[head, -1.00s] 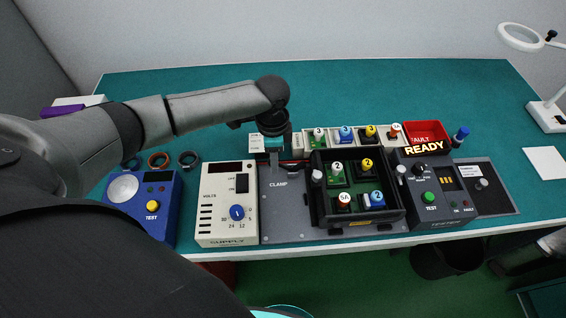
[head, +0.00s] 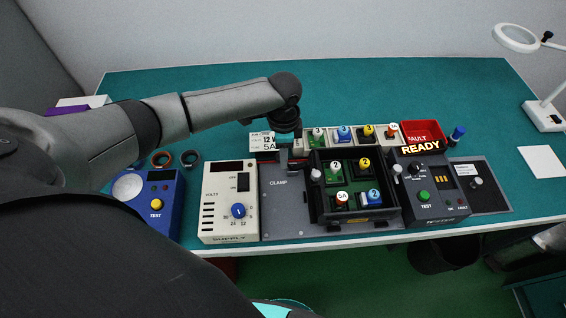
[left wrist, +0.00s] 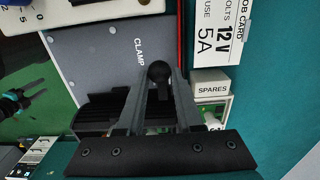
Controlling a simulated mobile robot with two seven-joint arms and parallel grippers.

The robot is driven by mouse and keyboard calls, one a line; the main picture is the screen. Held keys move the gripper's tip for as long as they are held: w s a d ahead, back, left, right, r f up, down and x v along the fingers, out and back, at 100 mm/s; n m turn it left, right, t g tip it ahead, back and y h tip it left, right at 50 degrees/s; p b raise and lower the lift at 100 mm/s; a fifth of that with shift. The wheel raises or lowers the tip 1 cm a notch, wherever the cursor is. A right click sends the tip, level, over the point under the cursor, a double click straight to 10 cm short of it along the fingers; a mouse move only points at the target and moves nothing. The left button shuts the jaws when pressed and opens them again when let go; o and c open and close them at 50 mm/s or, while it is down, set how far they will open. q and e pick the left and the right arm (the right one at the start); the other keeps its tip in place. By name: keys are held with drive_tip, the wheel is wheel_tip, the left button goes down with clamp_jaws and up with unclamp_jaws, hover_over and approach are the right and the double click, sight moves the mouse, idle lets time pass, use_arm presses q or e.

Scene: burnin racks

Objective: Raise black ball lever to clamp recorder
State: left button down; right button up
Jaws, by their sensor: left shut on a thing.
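The black ball lever (left wrist: 158,72) shows in the left wrist view as a round black knob between my left gripper's fingertips. My left gripper (left wrist: 159,82) is shut on it. In the head view my left gripper (head: 291,163) is at the back of the grey CLAMP plate (head: 283,205), and its wrist hides the lever there. A black open-topped unit (head: 358,222) with several numbered plugs inside sits on the right part of the plate; I take it to be the recorder.
A white supply box (head: 213,225) and a blue tester (head: 138,206) stand left of the plate. A dark test box (head: 427,214) reading READY is on the right. A spares row (head: 300,142), a job card (head: 262,143) and a red bin (head: 422,129) stand behind. The far table is clear.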

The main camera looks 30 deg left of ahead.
sight(295, 168)
use_arm(q)
drive_tip(key=shift+w+d+r, duration=0.2)
drive_tip(key=shift+w+d, duration=0.15)
drive_tip(key=shift+d, duration=0.35)
drive_tip(key=shift+d+p, duration=0.1)
drive_tip(key=shift+p, duration=0.2)
drive_tip(key=shift+w+d, duration=0.15)
drive_tip(key=shift+w+d, duration=0.1)
drive_tip(key=shift+w+d, duration=0.2)
drive_tip(key=shift+d, duration=0.15)
drive_tip(key=c, duration=1.6)
unclamp_jaws()
drive_tip(key=c, duration=0.8)
unclamp_jaws()
drive_tip(key=shift+o, duration=0.2)
